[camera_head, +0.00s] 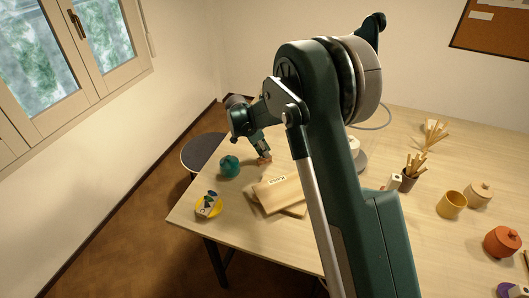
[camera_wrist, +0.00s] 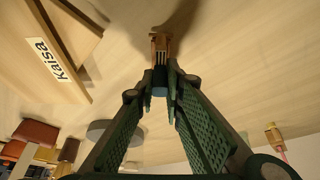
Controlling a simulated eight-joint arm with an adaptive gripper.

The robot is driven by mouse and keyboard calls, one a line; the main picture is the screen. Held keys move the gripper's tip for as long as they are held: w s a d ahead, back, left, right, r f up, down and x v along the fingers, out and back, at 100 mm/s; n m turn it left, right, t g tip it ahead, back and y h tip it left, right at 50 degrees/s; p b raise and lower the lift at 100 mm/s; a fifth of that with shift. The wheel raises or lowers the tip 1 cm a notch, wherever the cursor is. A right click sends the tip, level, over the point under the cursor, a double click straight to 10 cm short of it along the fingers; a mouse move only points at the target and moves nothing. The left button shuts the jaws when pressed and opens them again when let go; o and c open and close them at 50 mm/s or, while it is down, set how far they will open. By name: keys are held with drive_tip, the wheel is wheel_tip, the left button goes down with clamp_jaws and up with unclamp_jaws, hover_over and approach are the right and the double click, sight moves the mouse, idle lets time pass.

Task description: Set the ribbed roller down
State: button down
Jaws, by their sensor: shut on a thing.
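My gripper (camera_head: 262,149) reaches down over the left part of the table, between a teal round pot and wooden boards. In the wrist view its fingers (camera_wrist: 164,78) are closed together on the ribbed roller (camera_wrist: 160,46), a small brown piece with slots that sticks out past the fingertips. A bluish part shows between the fingers, and they hide the rest. In the head view the roller (camera_head: 265,158) is a small orange-brown spot close to the tabletop (camera_head: 240,227). I cannot tell whether it touches the table.
The boards (camera_head: 278,192), labelled "Kaisa", lie just in front of my gripper. The teal pot (camera_head: 229,166) and a yellow dish (camera_head: 208,206) stand to the left. A brush holder (camera_head: 408,181), yellow cup (camera_head: 451,205) and orange jar (camera_head: 502,241) are at the right.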

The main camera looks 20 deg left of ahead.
drive_tip(key=shift+s+f+b, duration=0.1)
drive_tip(key=shift+f+b, duration=0.45)
drive_tip(key=shift+f, duration=0.05)
drive_tip(key=c, duration=2.7)
unclamp_jaws()
drive_tip(key=shift+o, duration=1.4)
drive_tip(key=shift+f, duration=0.15)
drive_tip(key=shift+r, duration=0.2)
drive_tip(key=shift+f, duration=0.1)
drive_tip(key=shift+r, duration=0.25)
drive_tip(key=shift+r+p, duration=0.45)
drive_tip(key=shift+p, duration=0.15)
drive_tip(key=v, duration=1.2)
drive_tip(key=shift+b, duration=0.35)
